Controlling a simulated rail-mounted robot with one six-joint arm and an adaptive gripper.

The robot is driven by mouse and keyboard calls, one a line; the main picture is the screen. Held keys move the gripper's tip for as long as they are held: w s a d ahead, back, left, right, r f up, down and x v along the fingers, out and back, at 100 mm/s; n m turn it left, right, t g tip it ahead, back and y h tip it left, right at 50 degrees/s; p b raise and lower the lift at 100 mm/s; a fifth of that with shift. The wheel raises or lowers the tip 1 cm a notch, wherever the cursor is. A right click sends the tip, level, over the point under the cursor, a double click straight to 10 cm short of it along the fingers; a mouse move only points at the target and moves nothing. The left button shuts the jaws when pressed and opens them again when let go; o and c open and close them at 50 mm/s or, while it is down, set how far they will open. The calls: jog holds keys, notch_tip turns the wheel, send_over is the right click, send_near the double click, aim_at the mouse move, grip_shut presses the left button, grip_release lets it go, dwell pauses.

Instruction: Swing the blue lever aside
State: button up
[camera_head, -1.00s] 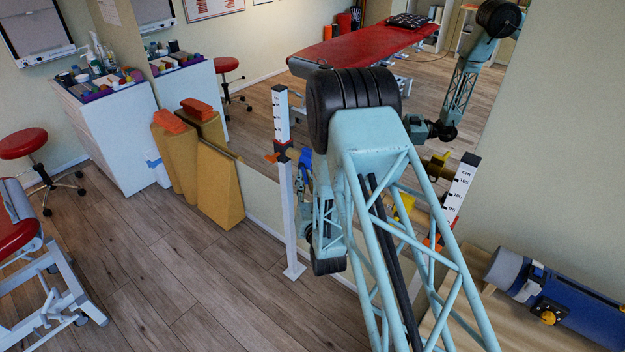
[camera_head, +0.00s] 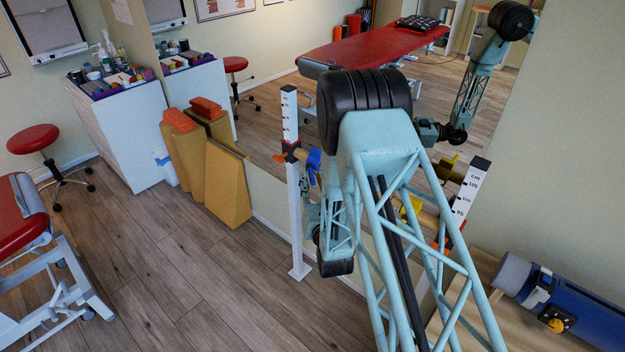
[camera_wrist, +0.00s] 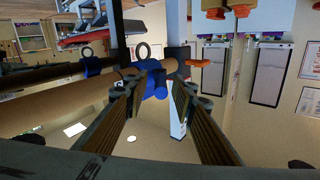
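The blue lever (camera_wrist: 154,82) sits on a light wooden bar (camera_wrist: 55,106) in the wrist view. It shows between and beyond my two fingertips. My gripper (camera_wrist: 158,98) is open, with a finger on either side of the lever in the picture. I cannot tell whether either finger touches it. In the head view the blue lever (camera_head: 314,165) hangs near the bar's left end, by the white upright post (camera_head: 294,200). My arm hides most of the bar there, and my fingers cannot be made out.
A mirror (camera_head: 262,130) stands behind the bar and reflects my arm. A second scaled post (camera_head: 470,195) carries the bar's right side, with a yellow part (camera_head: 411,208) near it. A blue roller (camera_head: 580,310) lies at lower right.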

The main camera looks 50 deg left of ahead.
jog(key=v, duration=1.1)
jog(key=shift+d, duration=0.35)
jog(key=shift+r, duration=0.1)
dwell(0.4)
